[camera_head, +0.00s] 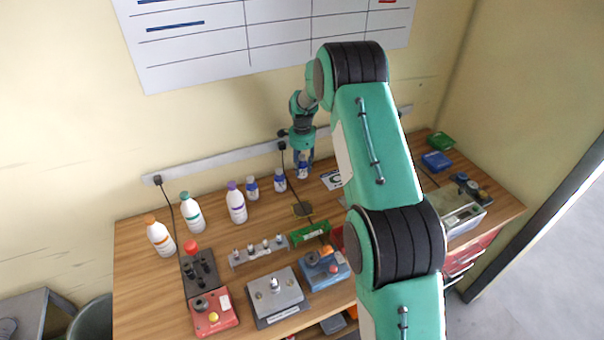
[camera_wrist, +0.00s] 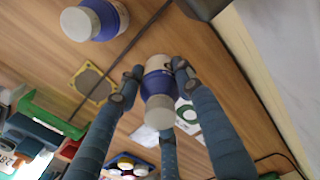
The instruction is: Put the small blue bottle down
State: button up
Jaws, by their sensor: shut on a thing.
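My gripper (camera_head: 303,156) points down at the back of the workbench. Its fingers are closed around a small blue bottle (camera_head: 303,172), a white bottle with a blue band. In the wrist view the fingers press on the held bottle (camera_wrist: 158,85) from both sides, and its pale grey cap faces the camera. The bottle looks upright and low over the wooden top (camera_head: 137,285); I cannot tell whether its base touches. Two similar small blue bottles (camera_head: 279,180) (camera_head: 252,188) stand to its left. One of them also shows in the wrist view (camera_wrist: 105,18).
Three taller white bottles (camera_head: 236,203) with purple, green and orange caps stand further left. A black cable (camera_head: 292,181) runs down beside the held bottle. A white card (camera_head: 332,180) lies to its right. Control boxes and fixtures fill the front. The wall is close behind.

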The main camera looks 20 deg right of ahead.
aim_at(302, 156)
jog(key=shift+f, duration=1.75)
jog(key=shift+f, duration=0.1)
jog(key=o, duration=1.2)
notch_tip(302, 156, up, 12)
jog(key=shift+r+p, duration=0.1)
jog(key=shift+p, duration=0.2)
